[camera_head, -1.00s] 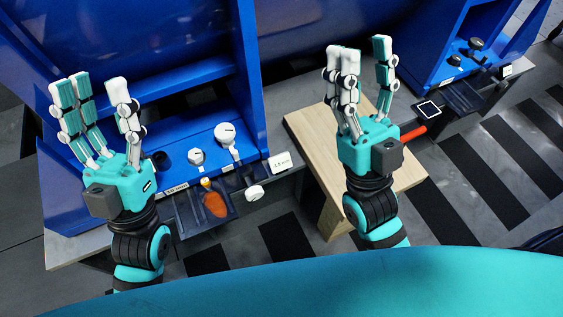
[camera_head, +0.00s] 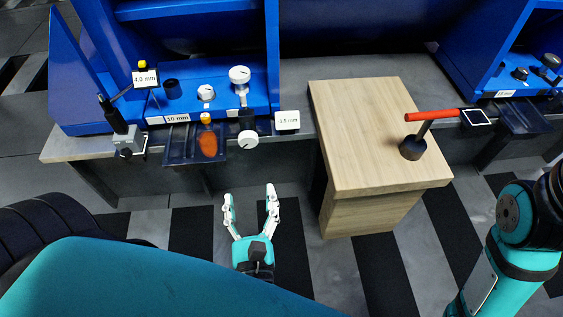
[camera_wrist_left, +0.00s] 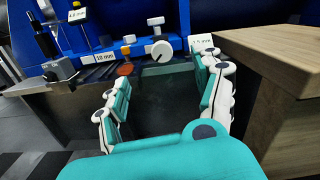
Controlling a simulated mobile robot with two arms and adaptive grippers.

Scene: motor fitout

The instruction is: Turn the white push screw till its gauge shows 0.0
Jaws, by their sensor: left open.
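The white push screw (camera_head: 248,139) has a round white knob with a dark line on its face and sits at the front edge of the blue station. Its gauge (camera_head: 287,120), a small white display just to its right, seems to read 1.5 mm. The knob also shows in the left wrist view (camera_wrist_left: 161,50), ahead of the fingers. My left gripper (camera_head: 249,194) is open and empty, below and in front of the knob, apart from it. The gauge is partly hidden behind a finger in the left wrist view. My right gripper is out of view; only its arm shows at the right edge.
Two white knobs (camera_head: 239,75) (camera_head: 206,93) stand on the blue station. A dark tray (camera_head: 176,155) with an orange piece hangs left of the screw. A 4.0 mm gauge (camera_head: 145,78) is further left. A wooden block (camera_head: 365,120) with a red-handled tool (camera_head: 432,115) stands right.

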